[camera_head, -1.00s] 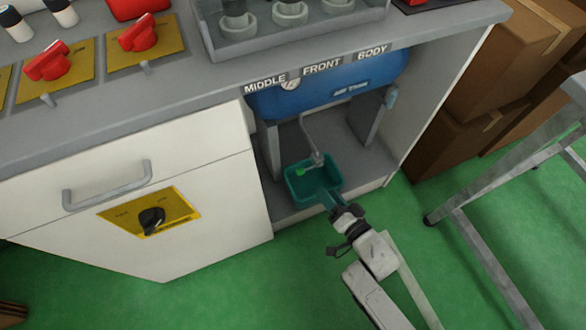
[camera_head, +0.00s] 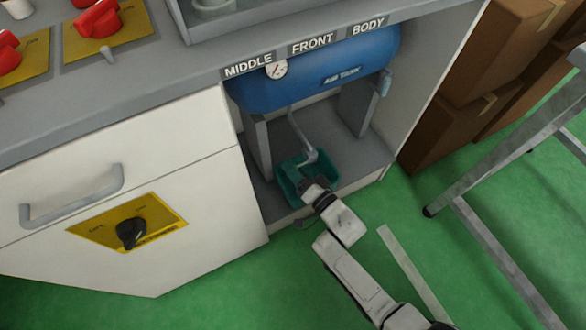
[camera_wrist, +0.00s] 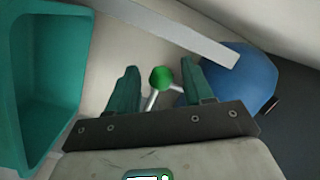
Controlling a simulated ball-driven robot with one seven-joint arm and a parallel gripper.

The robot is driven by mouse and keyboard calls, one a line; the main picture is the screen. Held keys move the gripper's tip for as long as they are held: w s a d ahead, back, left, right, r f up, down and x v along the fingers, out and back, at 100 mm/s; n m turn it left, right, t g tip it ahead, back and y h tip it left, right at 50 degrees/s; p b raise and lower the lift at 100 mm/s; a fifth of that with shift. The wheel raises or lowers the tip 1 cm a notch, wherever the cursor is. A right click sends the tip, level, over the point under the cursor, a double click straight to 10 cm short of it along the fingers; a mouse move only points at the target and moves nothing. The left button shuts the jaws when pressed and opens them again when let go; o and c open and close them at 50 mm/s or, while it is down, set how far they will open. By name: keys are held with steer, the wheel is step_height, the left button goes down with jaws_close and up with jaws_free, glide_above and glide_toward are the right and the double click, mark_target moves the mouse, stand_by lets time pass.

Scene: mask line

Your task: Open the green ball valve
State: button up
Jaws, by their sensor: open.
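The green ball valve's round green knob (camera_wrist: 162,78) sits on a light grey stem in the wrist view. My gripper (camera_wrist: 160,68) is open, with its two teal fingers on either side of the knob. I see gaps between the knob and both fingers. In the head view my gripper (camera_head: 312,187) reaches over the teal bin under the tank, and it hides the green knob there. A grey pipe (camera_head: 299,132) runs down from the blue air tank (camera_head: 310,75) to that spot.
The teal bin (camera_head: 288,182) stands in the cabinet bay below the tank; its wall (camera_wrist: 72,80) is close on the left in the wrist view. The bay's white side panels flank the arm. Cardboard boxes (camera_head: 480,90) and a metal frame (camera_head: 490,250) stand to the right.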

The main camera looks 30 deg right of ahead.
steer(key=shift+w, duration=0.45)
jaws_close()
stand_by(0.4)
